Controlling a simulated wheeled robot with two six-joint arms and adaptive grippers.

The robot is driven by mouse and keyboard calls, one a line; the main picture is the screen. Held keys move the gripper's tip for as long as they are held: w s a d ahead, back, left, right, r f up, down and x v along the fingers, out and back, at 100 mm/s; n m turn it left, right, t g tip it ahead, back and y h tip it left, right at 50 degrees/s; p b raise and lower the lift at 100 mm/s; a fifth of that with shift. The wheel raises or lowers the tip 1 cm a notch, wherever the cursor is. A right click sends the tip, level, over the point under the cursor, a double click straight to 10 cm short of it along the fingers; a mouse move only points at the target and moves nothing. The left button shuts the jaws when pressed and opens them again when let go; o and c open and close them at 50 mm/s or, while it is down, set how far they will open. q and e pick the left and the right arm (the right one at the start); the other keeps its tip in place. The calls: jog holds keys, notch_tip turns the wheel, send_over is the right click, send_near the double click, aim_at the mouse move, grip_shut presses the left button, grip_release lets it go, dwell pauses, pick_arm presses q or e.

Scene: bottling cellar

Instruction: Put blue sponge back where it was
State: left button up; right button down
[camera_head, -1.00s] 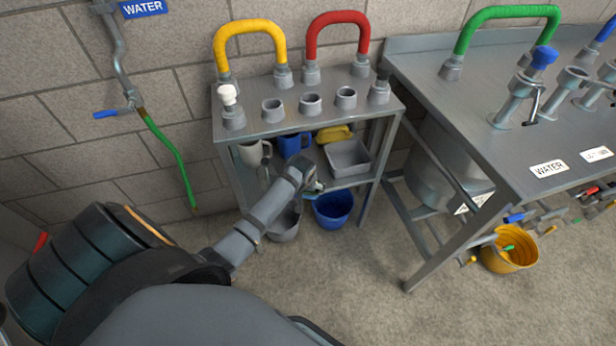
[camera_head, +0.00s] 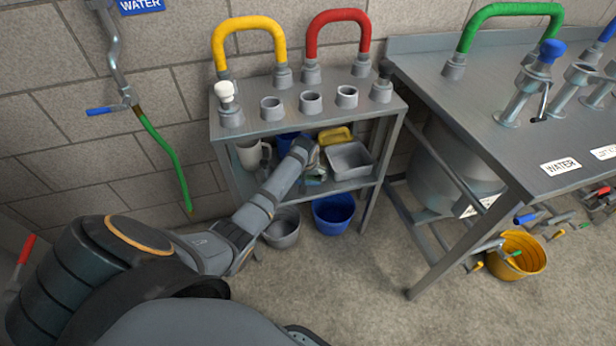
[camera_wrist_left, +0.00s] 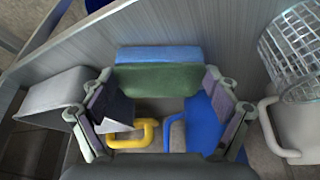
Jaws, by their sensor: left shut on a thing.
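The blue sponge with a green scouring side (camera_wrist_left: 158,58) lies across between the fingertips of my left gripper (camera_wrist_left: 160,88) in the left wrist view. The gripper is shut on it. In the head view my left gripper (camera_head: 312,170) reaches into the stand, above its lower shelf (camera_head: 345,186). The sponge shows there only as a small green and blue patch (camera_head: 316,180). I cannot tell whether it touches the shelf. My right gripper is not in view.
On the shelf stand a white jug (camera_head: 249,156), a blue jug (camera_head: 287,142), a yellow item (camera_head: 334,135) and a grey tub (camera_head: 349,157). A grey bucket (camera_head: 281,230) and a blue bucket (camera_head: 334,213) are below. The stand's top (camera_head: 325,117) is close overhead.

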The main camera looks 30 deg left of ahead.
pick_arm(q)
jog(key=shift+f, duration=0.1)
jog(key=o, duration=1)
